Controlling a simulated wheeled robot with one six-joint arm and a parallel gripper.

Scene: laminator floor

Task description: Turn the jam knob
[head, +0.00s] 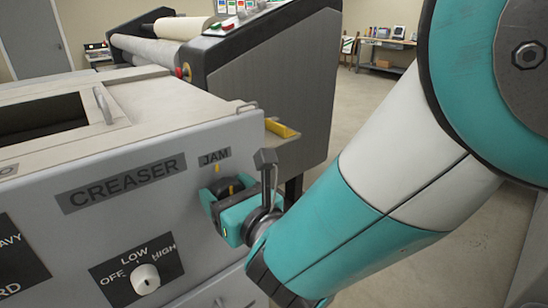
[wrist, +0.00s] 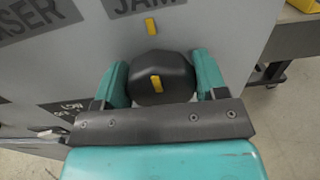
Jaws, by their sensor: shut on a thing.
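The jam knob (wrist: 160,77) is a round black knob with a yellow mark, on the grey front panel of the creaser (head: 60,235). It sits below the JAM label (head: 214,156). In the wrist view its yellow mark lies almost below a yellow mark on the panel (wrist: 151,26). My gripper (wrist: 160,85) is shut on the knob, with one teal finger on each side. In the head view the knob (head: 229,187) shows partly between the fingers; my gripper covers the rest.
A second knob (head: 145,279), white, marked OFF, LOW and HIGH, sits lower left on the panel. A large roller machine (head: 275,90) stands behind the creaser. A yellow tray (head: 282,128) is just beyond the panel's right edge. Open floor lies to the right.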

